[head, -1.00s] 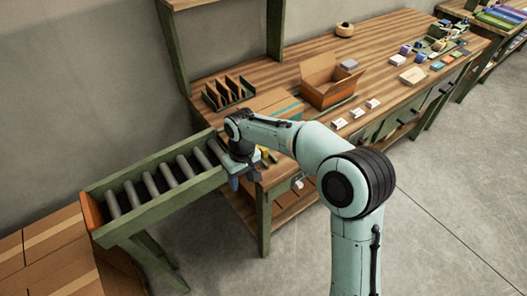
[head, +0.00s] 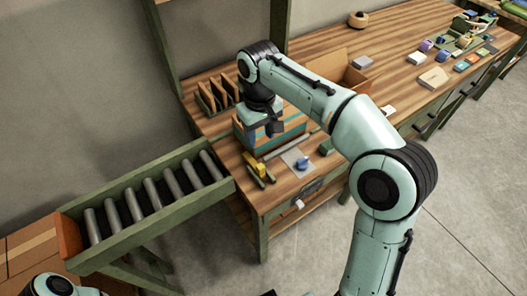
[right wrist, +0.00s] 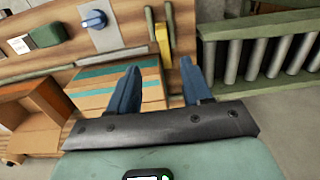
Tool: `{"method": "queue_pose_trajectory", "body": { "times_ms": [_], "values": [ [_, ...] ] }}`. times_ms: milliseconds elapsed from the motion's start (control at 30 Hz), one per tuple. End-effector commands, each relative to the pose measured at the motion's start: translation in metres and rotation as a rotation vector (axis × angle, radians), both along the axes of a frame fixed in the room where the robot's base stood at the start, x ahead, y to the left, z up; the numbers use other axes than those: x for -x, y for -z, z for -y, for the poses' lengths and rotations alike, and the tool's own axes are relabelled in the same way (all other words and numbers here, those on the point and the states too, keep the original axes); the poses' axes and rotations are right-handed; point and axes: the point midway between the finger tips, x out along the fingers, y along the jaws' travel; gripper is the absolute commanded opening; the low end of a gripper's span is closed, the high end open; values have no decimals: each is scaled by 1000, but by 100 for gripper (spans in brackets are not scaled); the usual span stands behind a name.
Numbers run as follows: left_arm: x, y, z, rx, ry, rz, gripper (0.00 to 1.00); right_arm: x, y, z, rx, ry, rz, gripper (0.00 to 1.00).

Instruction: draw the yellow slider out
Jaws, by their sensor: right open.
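The yellow slider (head: 256,166) sits on a small dark green base at the table's front left corner, close to the roller conveyor. In the right wrist view the slider (right wrist: 163,44) is beyond my fingertips, near the top. My right gripper (head: 264,130) is over the box with teal stripes, behind the slider and apart from it. In the right wrist view its two blue fingers (right wrist: 160,80) are spread with nothing held between them. My left gripper is not in view; only a piece of my left arm shows at the bottom left.
The teal-striped box (head: 283,126) is just under my right gripper. A grey plate with a blue knob (head: 302,164) lies right of the slider. The roller conveyor (head: 150,196) borders the table on the left. An open carton (head: 356,77) stands behind my arm.

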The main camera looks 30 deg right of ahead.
Motion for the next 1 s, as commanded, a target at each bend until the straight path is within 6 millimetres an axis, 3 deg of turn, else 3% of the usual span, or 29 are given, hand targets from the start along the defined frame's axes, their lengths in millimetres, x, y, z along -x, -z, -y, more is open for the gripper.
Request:
{"method": "queue_pose_trajectory", "body": {
  "times_ms": [167,700,1000],
  "values": [
    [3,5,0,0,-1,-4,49,1,14,0,0,-1,-3,49],
    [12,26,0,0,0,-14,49,1,117,0,0,0,-3,49],
    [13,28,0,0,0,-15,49,1,134,0,-1,0,0,49]
  ]
}}
